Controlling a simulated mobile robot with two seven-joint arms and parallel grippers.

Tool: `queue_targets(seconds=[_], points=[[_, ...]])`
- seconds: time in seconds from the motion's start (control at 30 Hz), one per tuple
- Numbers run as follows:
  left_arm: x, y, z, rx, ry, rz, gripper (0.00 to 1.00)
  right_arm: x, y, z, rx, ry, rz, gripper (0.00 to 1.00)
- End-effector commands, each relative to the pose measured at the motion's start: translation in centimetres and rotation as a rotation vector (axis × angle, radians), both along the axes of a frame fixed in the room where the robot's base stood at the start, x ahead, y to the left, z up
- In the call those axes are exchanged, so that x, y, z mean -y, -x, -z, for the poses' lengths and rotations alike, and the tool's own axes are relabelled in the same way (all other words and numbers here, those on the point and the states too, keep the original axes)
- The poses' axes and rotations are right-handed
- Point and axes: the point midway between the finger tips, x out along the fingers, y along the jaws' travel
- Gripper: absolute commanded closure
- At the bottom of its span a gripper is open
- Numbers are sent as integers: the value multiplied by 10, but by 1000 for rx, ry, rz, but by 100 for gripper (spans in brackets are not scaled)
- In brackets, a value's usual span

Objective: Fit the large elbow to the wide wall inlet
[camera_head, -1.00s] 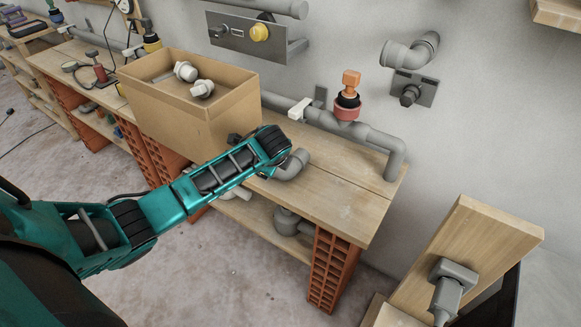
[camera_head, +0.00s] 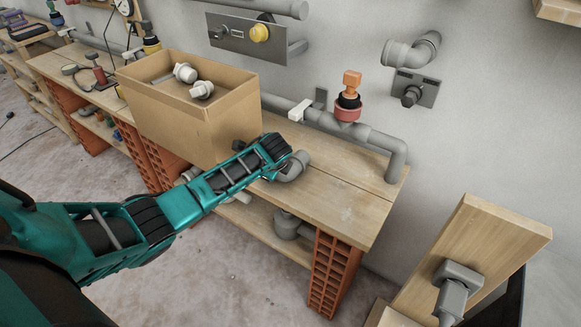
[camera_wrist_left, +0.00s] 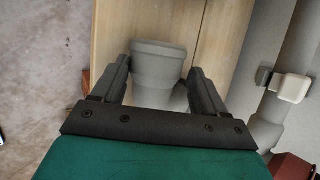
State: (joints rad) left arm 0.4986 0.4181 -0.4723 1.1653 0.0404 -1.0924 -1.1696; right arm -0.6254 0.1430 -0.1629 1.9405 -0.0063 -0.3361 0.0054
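A grey large elbow (camera_head: 294,166) lies on the wooden bench, just beyond the end of my left arm. It also shows in the left wrist view (camera_wrist_left: 158,64), between the two black fingers of my left gripper (camera_wrist_left: 160,72). The fingers are apart, one on each side of the elbow, with a narrow gap showing at their tips; contact lower down is unclear. In the head view my forearm hides the fingers. On the wall at upper right, a grey bent pipe with a wide mouth (camera_head: 397,54) sits above a plate; I cannot tell whether this is the wide wall inlet. My right gripper is not in view.
A cardboard box (camera_head: 190,118) with pale fittings stands left of the elbow. A grey pipe (camera_head: 366,139) with a red and orange valve (camera_head: 348,104) runs along the bench's back. A tilted board (camera_head: 480,250) with a grey fitting stands at lower right. The bench's right end is clear.

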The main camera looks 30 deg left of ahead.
Motion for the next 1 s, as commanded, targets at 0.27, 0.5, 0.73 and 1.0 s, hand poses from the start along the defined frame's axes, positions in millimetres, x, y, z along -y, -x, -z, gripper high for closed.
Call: queue_targets(seconds=[0.27,0.5,0.73,1.0], points=[[0,0,0,0,0,0,54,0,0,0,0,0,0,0],[0,0,0,-1,0,0,77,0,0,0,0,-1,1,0],[0,1,0,-1,0,0,99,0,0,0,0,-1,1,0],[0,0,0,-1,0,0,100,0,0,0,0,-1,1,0]])
